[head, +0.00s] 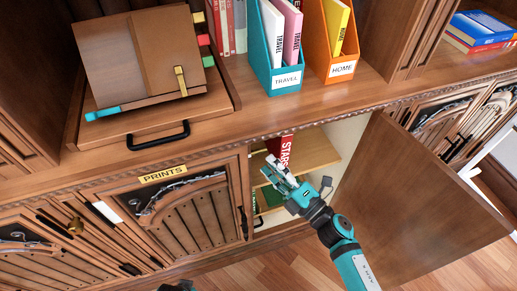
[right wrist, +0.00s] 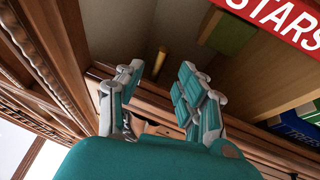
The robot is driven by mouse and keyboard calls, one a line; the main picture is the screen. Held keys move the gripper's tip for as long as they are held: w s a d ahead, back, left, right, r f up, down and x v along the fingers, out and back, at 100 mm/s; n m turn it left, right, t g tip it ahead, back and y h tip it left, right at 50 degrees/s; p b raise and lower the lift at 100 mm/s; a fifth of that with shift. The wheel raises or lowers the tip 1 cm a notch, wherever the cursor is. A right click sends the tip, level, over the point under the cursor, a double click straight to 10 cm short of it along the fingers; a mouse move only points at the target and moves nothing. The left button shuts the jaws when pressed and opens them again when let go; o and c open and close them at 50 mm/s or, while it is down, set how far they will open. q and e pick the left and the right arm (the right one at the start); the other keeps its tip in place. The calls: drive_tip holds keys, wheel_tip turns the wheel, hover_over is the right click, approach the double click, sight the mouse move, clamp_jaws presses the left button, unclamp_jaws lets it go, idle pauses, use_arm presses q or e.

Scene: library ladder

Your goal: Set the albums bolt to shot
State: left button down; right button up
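No label reading "albums" is legible. In the right wrist view a short brass rod (right wrist: 160,60) shows beyond the fingertips, roughly in line with the gap between them; it may be the bolt, but I cannot tell its position. My right gripper (head: 277,172) reaches into the open cabinet, near the edge of the closed door on its left. In the right wrist view the gripper (right wrist: 158,82) has its fingers apart with nothing between them. A small dark and teal part at the bottom edge of the head view may be my left gripper (head: 177,287); its fingers cannot be made out.
The open cabinet door (head: 410,190) stands to the right of my right arm. A red STARS book (head: 283,150) is on the cabinet's shelf. A PRINTS plate (head: 163,174) is on the left front. Teal TRAVEL (head: 285,80) and orange HOME (head: 340,70) files stand on the counter.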

sight(259, 151)
drive_tip(key=x, duration=0.6)
drive_tip(key=shift+c, duration=0.4)
clamp_jaws()
